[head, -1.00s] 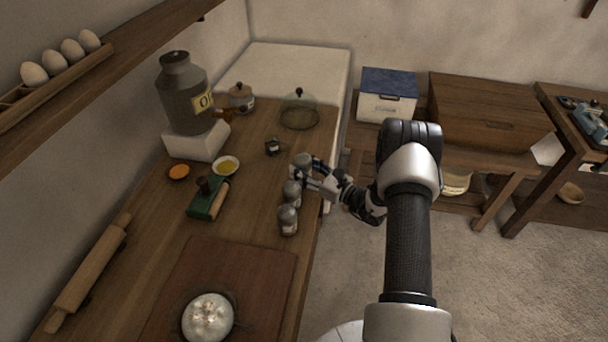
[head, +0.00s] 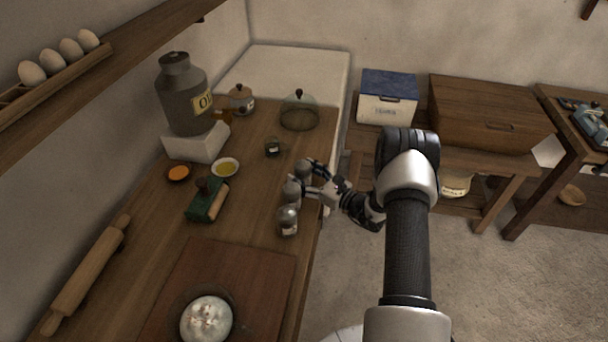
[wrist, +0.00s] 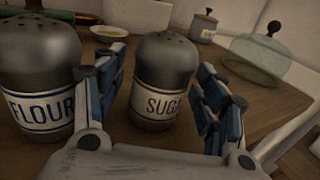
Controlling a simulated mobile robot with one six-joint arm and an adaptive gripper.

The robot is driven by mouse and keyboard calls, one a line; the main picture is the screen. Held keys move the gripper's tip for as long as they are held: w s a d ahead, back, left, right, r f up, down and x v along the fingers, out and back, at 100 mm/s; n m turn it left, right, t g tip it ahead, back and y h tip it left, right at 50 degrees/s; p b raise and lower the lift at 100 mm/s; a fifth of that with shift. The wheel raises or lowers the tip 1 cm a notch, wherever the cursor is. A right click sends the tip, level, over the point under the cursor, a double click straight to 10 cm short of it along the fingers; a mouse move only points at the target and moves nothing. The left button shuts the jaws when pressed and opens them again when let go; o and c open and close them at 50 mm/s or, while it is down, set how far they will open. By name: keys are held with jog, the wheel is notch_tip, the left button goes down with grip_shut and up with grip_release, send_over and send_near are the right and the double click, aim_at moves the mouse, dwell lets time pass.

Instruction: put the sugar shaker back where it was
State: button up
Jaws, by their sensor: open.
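The sugar shaker (wrist: 160,85), a dark metal shaker with a domed pierced top and a white "SUG…" label, stands upright on the wooden counter.
A small dark jar (head: 272,147) and a glass dome (head: 299,112) are beyond the row. The counter's right edge is close to the shakers.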

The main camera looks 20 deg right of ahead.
jog(key=shift+r, duration=0.15)
jog(key=shift+s+d+p, duration=0.2)
jog(key=shift+s+p, duration=0.05)
jog(key=shift+p, duration=0.05)
jog(key=p+v, duration=0.2)
jog(key=v, duration=0.9)
jog(key=s+a+r+n+g+y, duration=0.2)
jog(key=a+r+n+g+y, duration=0.3)
jog(key=a+r+n+g, duration=0.55)
jog(key=s+a+r+n+g+h, duration=0.2)
jog(key=s+a+r+n+g, duration=0.1)
jog(key=s+a+r+n, duration=0.6)
jog(key=s+r+n+t+h, duration=0.1)
jog(key=s+r+n+h, duration=0.3)
jog(key=s, duration=0.4)
jog(key=s+d+r+n+t+h, duration=0.1)
jog(key=s+r+n+h, duration=0.4)
jog(key=s+n+h, duration=0.2)
jog(key=shift+s+h, duration=0.4)
jog(key=shift+s, duration=0.85)
jog(key=shift+d+r, duration=0.1)
